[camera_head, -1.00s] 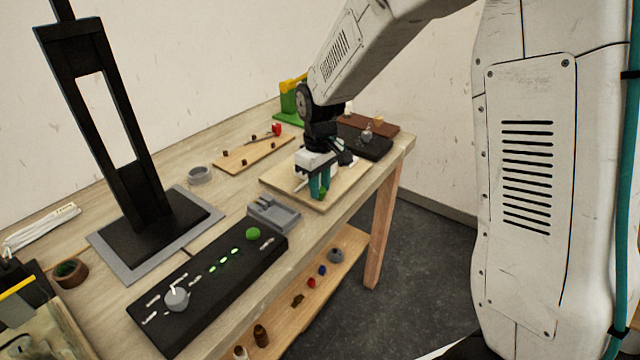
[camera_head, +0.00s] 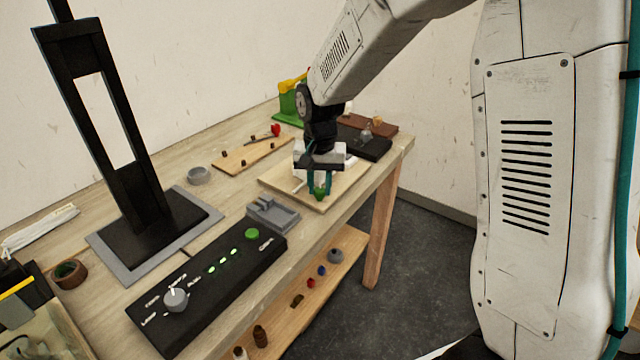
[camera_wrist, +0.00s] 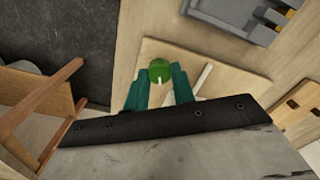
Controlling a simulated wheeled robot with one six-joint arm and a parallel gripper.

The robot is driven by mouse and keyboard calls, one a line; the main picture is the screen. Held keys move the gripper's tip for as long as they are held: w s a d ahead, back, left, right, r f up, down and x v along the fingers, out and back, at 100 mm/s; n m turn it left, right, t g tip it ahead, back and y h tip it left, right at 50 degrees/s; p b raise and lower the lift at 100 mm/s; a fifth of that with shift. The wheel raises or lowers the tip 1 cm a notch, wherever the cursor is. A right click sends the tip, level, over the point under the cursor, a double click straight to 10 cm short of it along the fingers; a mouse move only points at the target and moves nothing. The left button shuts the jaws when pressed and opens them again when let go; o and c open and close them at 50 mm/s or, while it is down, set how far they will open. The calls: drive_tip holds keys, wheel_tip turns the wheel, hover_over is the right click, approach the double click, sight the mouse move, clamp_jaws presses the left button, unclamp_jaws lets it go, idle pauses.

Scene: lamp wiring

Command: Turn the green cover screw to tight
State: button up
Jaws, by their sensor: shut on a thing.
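The green cover screw (camera_head: 319,193) sits at the near edge of a pale wooden board (camera_head: 341,193). In the wrist view its round green head (camera_wrist: 159,70) shows with a lighter mark across it, between the teal fingertips. My gripper (camera_head: 320,187) points down over the board and is shut on the screw. The fingers also show in the wrist view (camera_wrist: 159,84). A white rod (camera_wrist: 203,78) lies on the board beside the fingers. The screw's shaft and the board under my gripper are hidden.
A grey tray (camera_head: 274,214) stands left of the board. A black panel (camera_head: 205,290) with a knob and green lights is nearer. A black block (camera_head: 362,144) lies behind the board. The table's front edge is close to the board.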

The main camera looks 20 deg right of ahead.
sight(320, 188)
drive_tip(key=m, duration=0.6)
drive_tip(key=shift+r, duration=0.1)
drive_tip(key=m, duration=0.5)
drive_tip(key=shift+m, duration=0.4)
drive_tip(key=o, duration=1)
wheel_tip(320, 188, up, 8)
drive_tip(key=shift+f, duration=0.1)
